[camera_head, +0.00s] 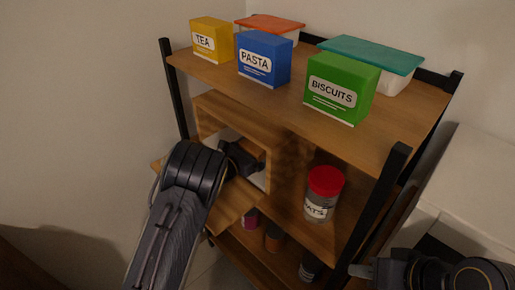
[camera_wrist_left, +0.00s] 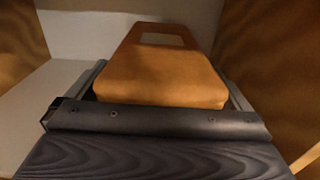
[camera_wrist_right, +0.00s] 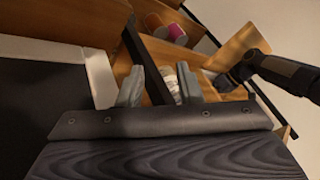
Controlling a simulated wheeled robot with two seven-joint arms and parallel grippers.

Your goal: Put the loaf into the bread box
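The wooden bread box (camera_head: 222,106) sits on the middle shelf with its front open and its flap (camera_head: 236,206) lowered. My left gripper (camera_head: 238,160) reaches into the opening. In the left wrist view the brown loaf (camera_wrist_left: 160,78), with a pale patch on top, lies between the fingers of my left gripper (camera_wrist_left: 165,90). The fingers are wide apart and seem to press against its sides.
A red-lidded jar (camera_head: 322,195) stands right of the bread box. Tea (camera_head: 212,40), pasta (camera_head: 263,60) and biscuits (camera_head: 340,88) boxes and lidded containers (camera_head: 372,54) stand on the top shelf. Several jars (camera_head: 274,237) are on the lower shelf. A black post (camera_head: 385,195) edges the shelf's right front.

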